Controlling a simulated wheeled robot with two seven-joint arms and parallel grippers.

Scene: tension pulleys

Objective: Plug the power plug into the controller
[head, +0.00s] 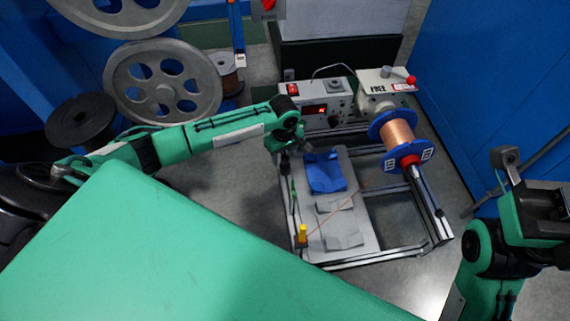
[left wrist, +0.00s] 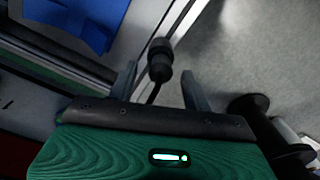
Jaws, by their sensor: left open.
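The controller (head: 322,112) is a grey box with a red switch, a lit red display and a knob, at the back of the metal frame. The black power plug (left wrist: 160,58) shows in the left wrist view, with its cord running back between my left gripper's fingers. My left gripper (left wrist: 159,84) is open; its two fingers stand on either side of the cord and plug, apart from them. In the head view my left gripper (head: 285,158) hangs low at the frame's left side, in front of the controller; its fingers are hard to make out. My right gripper's fingers do not show.
A blue spool of copper wire (head: 398,135) stands on the frame's right. A blue cloth-like piece (head: 325,172) and grey pieces lie on the plate. A yellow post (head: 302,232) stands at the near left corner. Large grey reels (head: 163,82) stand at the back left.

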